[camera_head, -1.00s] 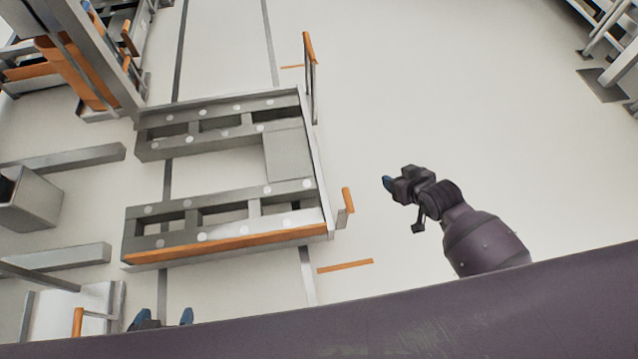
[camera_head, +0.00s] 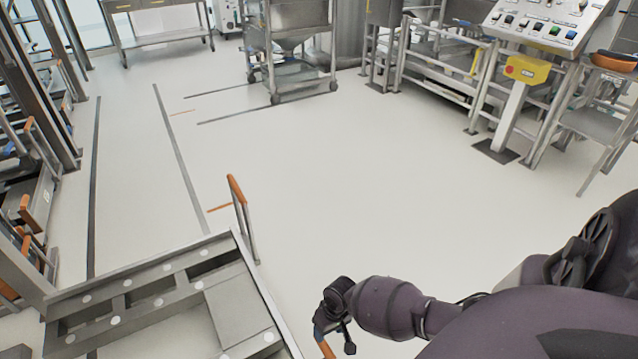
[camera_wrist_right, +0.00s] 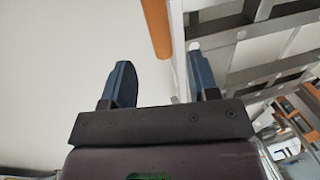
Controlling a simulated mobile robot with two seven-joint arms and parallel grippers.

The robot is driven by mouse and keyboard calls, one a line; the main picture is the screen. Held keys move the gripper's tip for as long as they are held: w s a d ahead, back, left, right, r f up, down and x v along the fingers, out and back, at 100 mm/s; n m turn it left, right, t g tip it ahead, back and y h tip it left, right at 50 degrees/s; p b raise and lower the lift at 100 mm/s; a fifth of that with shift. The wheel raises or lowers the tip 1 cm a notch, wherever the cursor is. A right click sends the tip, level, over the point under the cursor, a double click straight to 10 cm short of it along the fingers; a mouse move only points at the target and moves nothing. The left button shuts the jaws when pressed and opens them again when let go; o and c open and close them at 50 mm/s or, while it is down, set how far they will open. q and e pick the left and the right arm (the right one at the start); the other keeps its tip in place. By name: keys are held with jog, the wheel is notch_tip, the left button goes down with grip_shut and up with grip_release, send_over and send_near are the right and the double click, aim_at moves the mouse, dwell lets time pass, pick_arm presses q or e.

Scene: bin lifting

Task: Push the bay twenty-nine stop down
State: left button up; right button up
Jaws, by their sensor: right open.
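No bay number is readable, so I cannot tell which part is the bay twenty-nine stop. In the head view, an upright metal piece with an orange top (camera_head: 238,190) stands at the far right corner of a low grey frame (camera_head: 165,290). A second orange bar (camera_head: 327,349) shows at the bottom edge, close beside my right gripper (camera_head: 321,326). In the right wrist view, my right gripper (camera_wrist_right: 162,80) is open with nothing between its blue fingers. An orange bar (camera_wrist_right: 157,28) lies beyond the fingertips, apart from them. My left gripper is out of view.
A yellow box with a red button (camera_head: 527,69) sits on a post at right, below a sloped control panel (camera_head: 545,25). A metal cart (camera_head: 290,50) stands at the back. Racks line the left. The middle floor (camera_head: 340,180) is clear.

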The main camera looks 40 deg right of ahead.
aim_at(324, 343)
jog(key=f, duration=0.2)
jog(key=f+b, duration=0.1)
jog(key=f, duration=0.1)
jog(key=a+f+b, duration=0.1)
jog(key=f, duration=0.1)
jog(key=shift+s, duration=0.1)
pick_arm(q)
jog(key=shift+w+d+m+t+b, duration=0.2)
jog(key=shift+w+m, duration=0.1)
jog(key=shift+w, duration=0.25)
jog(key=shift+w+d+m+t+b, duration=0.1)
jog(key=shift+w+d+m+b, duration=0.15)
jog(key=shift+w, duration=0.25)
pick_arm(e)
jog(key=shift+w+a+f, duration=0.15)
jog(key=shift+w+f, duration=0.1)
jog(key=shift+f, duration=0.3)
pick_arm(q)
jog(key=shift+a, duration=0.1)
